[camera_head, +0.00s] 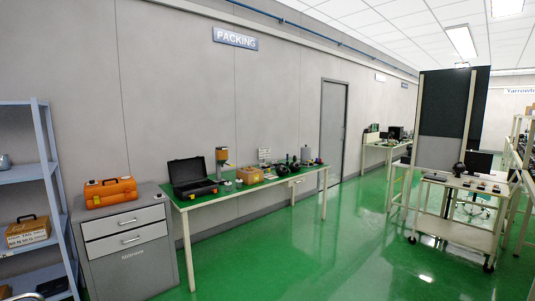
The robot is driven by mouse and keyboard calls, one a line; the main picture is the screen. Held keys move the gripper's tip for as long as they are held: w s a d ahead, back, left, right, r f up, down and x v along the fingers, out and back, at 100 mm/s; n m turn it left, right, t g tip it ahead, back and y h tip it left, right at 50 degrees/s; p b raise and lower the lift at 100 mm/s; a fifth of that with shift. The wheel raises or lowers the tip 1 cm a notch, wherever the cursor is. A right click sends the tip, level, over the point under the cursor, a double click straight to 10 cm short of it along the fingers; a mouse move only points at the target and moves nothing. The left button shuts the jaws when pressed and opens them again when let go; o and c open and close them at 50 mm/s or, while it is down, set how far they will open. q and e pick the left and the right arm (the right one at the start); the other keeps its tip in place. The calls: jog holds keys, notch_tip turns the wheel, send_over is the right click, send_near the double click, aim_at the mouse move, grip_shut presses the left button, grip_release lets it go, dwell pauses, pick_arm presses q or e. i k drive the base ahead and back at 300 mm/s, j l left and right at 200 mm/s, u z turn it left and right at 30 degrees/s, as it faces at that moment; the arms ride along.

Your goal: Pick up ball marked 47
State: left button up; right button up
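I cannot make out a ball marked 47; no number can be read on any round thing at this size. A dark round object (459,168) stands on the wheeled cart (455,232) at the right. Several small dark items, some of them rounded, sit toward the right end of the green-topped table (214,199), too small to identify. Neither of my grippers is in view.
An orange toolbox (110,191) sits on a grey drawer cabinet (130,258). An open black case (191,177) and a cardboard box (250,174) are on the green-topped table. A blue shelf (22,172) stands at the left. The green floor (345,245) between table and cart is clear.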

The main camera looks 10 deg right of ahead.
aim_at(293, 166)
jog(key=i+l+z, duration=0.3)
jog(key=i, duration=0.25)
jog(key=i+l+z, duration=0.1)
jog(key=i+z, duration=0.15)
jog(key=i, duration=0.35)
jog(key=i+z, duration=0.25)
jog(key=i, duration=2.3)
jog(key=i+l, duration=0.1)
jog(key=i, duration=1.45)
jog(key=i+u, duration=0.25)
jog(key=i, duration=0.2)
jog(key=i+l+u, duration=0.25)
jog(key=i, duration=0.25)
jog(key=i+l+u, duration=0.25)
jog(key=i, duration=0.2)
jog(key=j, duration=0.1)
